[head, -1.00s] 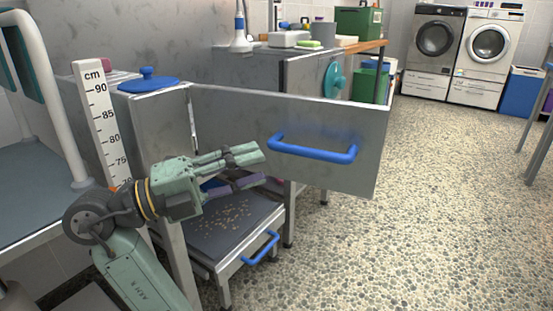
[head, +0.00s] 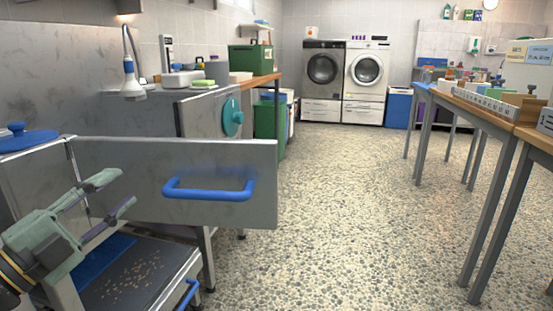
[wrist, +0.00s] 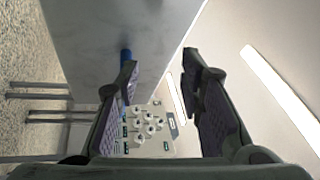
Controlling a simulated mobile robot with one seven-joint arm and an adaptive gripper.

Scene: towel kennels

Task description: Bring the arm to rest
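My gripper (head: 125,190) is at the lower left of the head view, in front of the open grey door (head: 105,165). Its two fingers stand apart, and nothing shows between them. In the wrist view the two dark fingers of my gripper (wrist: 160,75) are also spread, with a gap between the tips. The door's blue handle (head: 210,190) is to the right of the fingertips and apart from them in the head view. My arm is mostly cut off by the left edge.
A low dark tray (head: 125,285) with brown bits sits below my gripper. A blue lid (head: 25,140) lies on the cabinet at left. Tables (head: 490,110) stand at right. Two washing machines (head: 345,80) stand at the back. The speckled floor between is clear.

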